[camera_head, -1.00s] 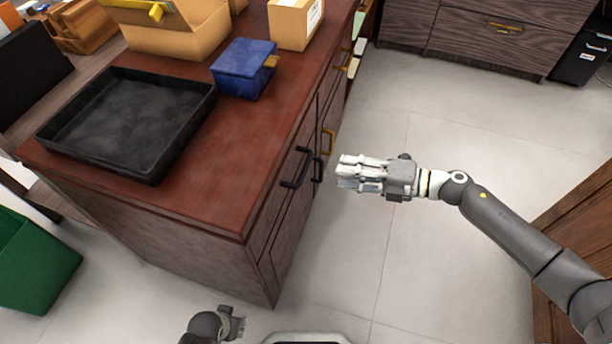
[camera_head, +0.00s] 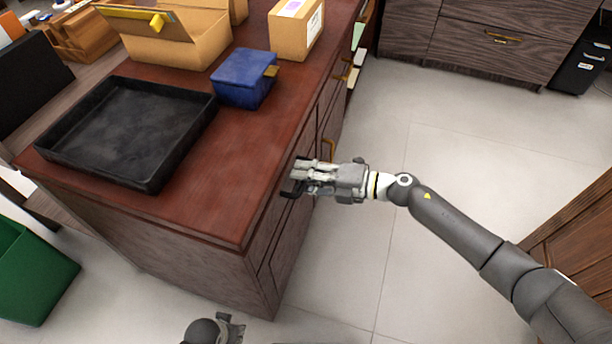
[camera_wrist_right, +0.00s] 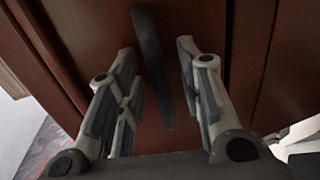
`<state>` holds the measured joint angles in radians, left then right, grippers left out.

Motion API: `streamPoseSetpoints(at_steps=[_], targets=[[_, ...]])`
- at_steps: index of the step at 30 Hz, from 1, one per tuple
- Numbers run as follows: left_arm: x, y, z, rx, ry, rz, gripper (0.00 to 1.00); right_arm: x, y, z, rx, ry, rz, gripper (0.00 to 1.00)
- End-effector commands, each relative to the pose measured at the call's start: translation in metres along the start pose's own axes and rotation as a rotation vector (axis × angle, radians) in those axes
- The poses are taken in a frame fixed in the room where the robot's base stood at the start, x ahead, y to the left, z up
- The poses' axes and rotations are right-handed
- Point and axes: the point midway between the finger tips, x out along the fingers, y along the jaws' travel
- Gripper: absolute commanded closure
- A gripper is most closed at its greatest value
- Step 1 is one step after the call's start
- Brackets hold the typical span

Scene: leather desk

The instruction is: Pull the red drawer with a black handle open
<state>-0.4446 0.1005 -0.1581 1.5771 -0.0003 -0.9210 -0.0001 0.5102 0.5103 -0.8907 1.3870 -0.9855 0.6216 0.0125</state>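The red-brown drawer front (camera_wrist_right: 85,35) fills much of the right wrist view and looks flush with the cabinet around it. Its black bar handle (camera_wrist_right: 150,60) runs between the two sides of my right gripper (camera_wrist_right: 155,55). The fingers are apart, with visible gaps beside the handle. In the head view my right gripper (camera_head: 297,177) is at the cabinet's side and covers most of the handle (camera_head: 288,192). My left gripper (camera_head: 236,326) is at the bottom edge, away from the cabinet, and only partly visible.
The desk top (camera_head: 215,175) holds a black tray (camera_head: 60,165), a blue box (camera_head: 243,80) and cardboard boxes (camera_head: 296,30). Open floor (camera_head: 420,240) lies right of the cabinet. A green bin (camera_head: 35,270) stands at left.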

Motion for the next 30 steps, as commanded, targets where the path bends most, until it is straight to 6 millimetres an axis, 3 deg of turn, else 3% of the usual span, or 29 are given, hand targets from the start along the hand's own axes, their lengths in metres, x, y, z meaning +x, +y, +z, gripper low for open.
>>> streamPoseSetpoints(at_steps=[2,10,23,30], targets=[[0.000,0.000,0.000,0.000,-0.001,0.000,0.60,0.000,0.000,0.000,0.000,0.000,0.000,0.66],[0.000,0.000,0.000,0.000,0.000,0.000,0.60,0.000,0.000,0.000,0.000,0.000,0.000,1.00],[-0.001,0.000,0.000,0.000,0.001,0.000,0.60,-0.004,-0.001,0.000,0.001,0.000,-0.001,1.00],[0.001,0.000,0.002,0.001,0.002,0.000,0.60,-0.035,-0.009,0.000,0.002,-0.001,-0.004,1.00]])
